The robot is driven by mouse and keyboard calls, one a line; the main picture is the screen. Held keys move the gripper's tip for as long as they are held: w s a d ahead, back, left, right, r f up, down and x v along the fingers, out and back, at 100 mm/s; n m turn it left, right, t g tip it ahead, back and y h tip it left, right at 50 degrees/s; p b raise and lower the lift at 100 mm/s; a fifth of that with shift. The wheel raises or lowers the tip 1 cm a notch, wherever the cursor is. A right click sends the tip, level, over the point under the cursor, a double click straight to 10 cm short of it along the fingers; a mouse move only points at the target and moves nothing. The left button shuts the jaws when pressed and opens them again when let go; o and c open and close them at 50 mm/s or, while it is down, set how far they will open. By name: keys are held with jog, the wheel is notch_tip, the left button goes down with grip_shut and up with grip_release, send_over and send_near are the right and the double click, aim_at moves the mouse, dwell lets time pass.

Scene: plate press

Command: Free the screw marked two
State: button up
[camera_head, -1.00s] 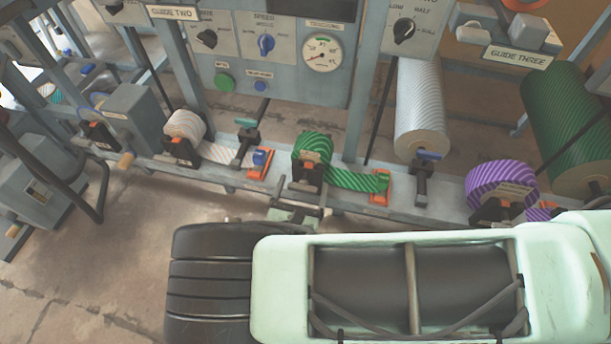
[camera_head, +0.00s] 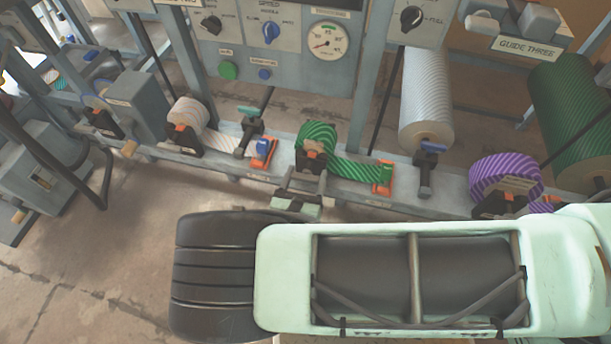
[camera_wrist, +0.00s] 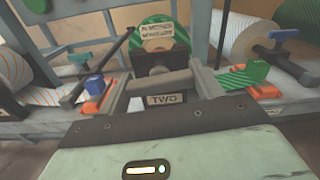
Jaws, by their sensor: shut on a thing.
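My gripper (camera_head: 304,182) reaches the front of the grey rail just below the green striped roll (camera_head: 317,138). In the wrist view its two fingers (camera_wrist: 158,84) stand on either side of a plate marked TWO (camera_wrist: 165,98). The fingers are shut on a grey crossbar (camera_wrist: 160,83) that spans between them, in front of the dark block under the green roll (camera_wrist: 150,36). The crossbar looks like the handle of the screw marked two.
A blue clamp on an orange base (camera_head: 262,150) and a green clamp on an orange base (camera_head: 384,180) flank the roll. A T-handle post (camera_head: 247,128) stands left, another (camera_head: 427,172) right. A purple roll (camera_head: 505,178) is farther right. The floor at left is clear.

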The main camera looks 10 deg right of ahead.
jog(key=n, duration=0.8)
jog(key=shift+p, duration=0.3)
jog(key=n, duration=1.3)
jog(key=shift+n, duration=0.3)
jog(key=n, duration=0.5)
jog(key=shift+f+n+b, duration=0.1)
jog(key=shift+n+b, duration=0.2)
jog(key=shift+b, duration=0.05)
jog(key=shift+s, duration=0.1)
jog(key=o, duration=1)
